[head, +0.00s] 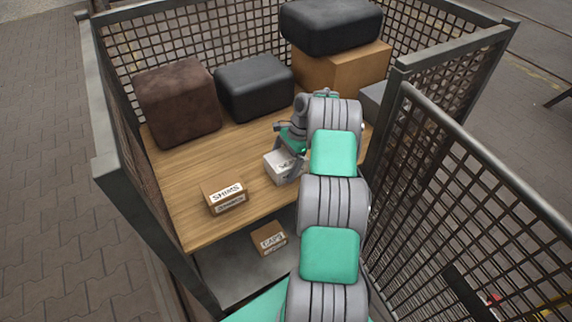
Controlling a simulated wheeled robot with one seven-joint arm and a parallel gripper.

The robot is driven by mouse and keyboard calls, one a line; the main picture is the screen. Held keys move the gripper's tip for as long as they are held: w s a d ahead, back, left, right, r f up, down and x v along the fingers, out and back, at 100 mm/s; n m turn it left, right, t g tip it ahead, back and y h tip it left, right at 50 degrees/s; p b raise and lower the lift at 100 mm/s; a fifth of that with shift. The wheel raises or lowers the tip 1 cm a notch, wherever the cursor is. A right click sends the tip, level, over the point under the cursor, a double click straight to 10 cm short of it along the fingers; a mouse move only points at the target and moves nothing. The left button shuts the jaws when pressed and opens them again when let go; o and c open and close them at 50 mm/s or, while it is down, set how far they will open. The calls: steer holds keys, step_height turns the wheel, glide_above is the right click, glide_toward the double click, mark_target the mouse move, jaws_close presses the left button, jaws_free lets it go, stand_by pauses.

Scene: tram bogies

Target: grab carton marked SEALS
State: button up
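A small pale grey carton (274,166) sits on the wooden shelf, right of its middle. Its white label is mostly covered by my gripper, so I cannot read the whole word. My gripper (284,150) is at this carton, coming in from the right, with one finger across its front right part and another part reaching out behind it. Whether the fingers touch the carton or are closed on it is hard to see. No fully readable SEALS label shows.
A brown carton marked SHIMS (226,196) stands left on the shelf (183,170). A carton marked CAPS (269,239) lies on the lower level. Behind are a brown padded block (177,102), a black one (254,87), and a large box (340,72) with a black case (331,25). Mesh walls (455,180) enclose the cage.

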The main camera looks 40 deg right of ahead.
steer(key=shift+f, duration=0.25)
stand_by(0.3)
steer(key=shift+c, duration=0.6)
steer(key=c, duration=1)
steer(key=shift+c, duration=0.9)
steer(key=shift+r, duration=0.1)
